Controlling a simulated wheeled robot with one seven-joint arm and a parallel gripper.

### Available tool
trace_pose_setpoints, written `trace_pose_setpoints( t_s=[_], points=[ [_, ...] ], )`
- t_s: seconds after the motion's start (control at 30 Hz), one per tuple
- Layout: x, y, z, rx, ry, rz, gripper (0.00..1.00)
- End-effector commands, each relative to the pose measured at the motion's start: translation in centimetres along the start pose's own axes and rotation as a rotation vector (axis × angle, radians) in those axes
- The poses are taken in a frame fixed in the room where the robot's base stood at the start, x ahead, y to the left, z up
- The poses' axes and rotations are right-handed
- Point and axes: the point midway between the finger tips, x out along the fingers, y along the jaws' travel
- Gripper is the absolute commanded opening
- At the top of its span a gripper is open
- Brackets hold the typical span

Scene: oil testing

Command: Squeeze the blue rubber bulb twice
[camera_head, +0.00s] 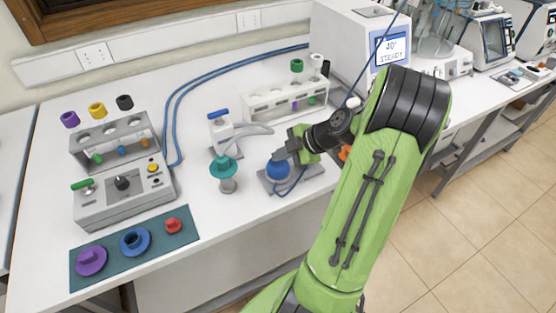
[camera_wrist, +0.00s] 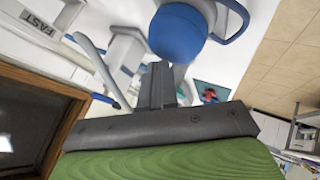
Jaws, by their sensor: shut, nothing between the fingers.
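The blue rubber bulb (camera_head: 278,170) stands on a small grey base on the white table, near its front edge. It also shows in the wrist view (camera_wrist: 178,33), just beyond my fingertips. My gripper (camera_head: 280,155) is at the upper side of the bulb in the head view and partly covers it. In the wrist view the fingers of my gripper (camera_wrist: 160,85) are together with nothing between them. The fingertips are very close to the bulb; I cannot tell whether they touch it. A blue tube runs beside the bulb.
A teal-topped stand (camera_head: 226,172) and a blue-handled white tap unit (camera_head: 220,130) stand left of the bulb. A white rack (camera_head: 275,105) is behind. A grey control box (camera_head: 125,198) and a dark mat (camera_head: 185,236) lie at left. A white machine (camera_head: 345,45) reads 40° STEADY.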

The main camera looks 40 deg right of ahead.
Motion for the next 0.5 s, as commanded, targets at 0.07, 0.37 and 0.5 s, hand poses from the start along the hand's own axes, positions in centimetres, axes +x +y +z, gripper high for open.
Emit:
trace_pose_setpoints(
  t_s=[0.07, 0.37, 0.5],
  points=[
    [0.11, -0.09, 0.09, 0.0, 0.0, -0.001, 0.0],
    [0.33, -0.26, 0.25, 0.001, 0.0, -0.001, 0.0],
    [0.43, -0.34, 0.33, 0.001, 0.0, -0.001, 0.0]
  ],
)
